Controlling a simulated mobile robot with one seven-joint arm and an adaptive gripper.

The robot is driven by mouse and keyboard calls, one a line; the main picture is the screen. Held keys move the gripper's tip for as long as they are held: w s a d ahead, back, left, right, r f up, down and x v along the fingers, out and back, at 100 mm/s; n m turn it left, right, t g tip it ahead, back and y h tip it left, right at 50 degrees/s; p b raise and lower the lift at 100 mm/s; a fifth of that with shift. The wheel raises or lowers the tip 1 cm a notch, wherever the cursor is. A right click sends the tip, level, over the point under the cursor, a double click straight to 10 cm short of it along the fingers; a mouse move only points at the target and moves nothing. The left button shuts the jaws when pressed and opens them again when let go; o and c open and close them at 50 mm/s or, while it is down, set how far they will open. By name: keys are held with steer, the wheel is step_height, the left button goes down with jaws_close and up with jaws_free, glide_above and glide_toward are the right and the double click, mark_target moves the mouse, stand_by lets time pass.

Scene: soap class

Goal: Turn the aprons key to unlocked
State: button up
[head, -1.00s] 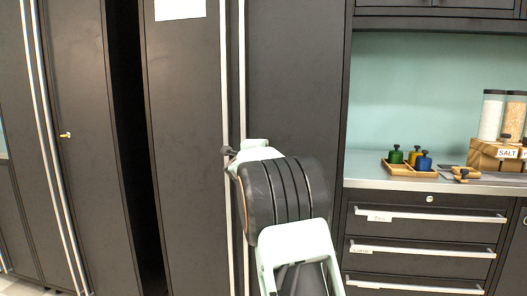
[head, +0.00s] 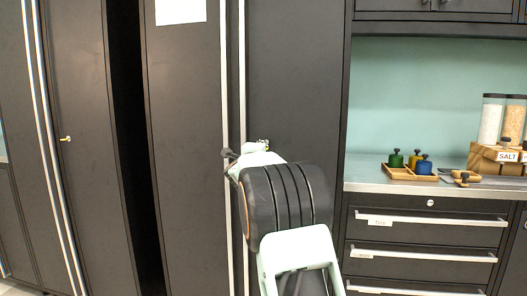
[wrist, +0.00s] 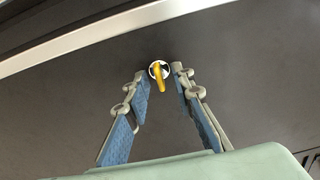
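A yellow key (wrist: 160,80) sits in a round silver lock (wrist: 155,70) on a dark cabinet door in the wrist view. The key's bow points down and slightly right in that picture. My gripper (wrist: 159,73) is open, with one blue-padded finger on each side of the key. Gaps show between both fingertips and the key, and nothing is held. In the head view my own arm hides most of the gripper and this lock. No readable aprons label shows in either view.
Another yellow key (head: 66,139) sits on the left cabinet door. Long vertical handles (head: 242,200) run close beside my arm. A counter (head: 375,187) at right holds a wooden tray (head: 410,176) with coloured weights and a salt container (head: 491,120). Labelled drawers (head: 420,235) lie below.

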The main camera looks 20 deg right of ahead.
steer(key=v, duration=1.2)
stand_by(0.4)
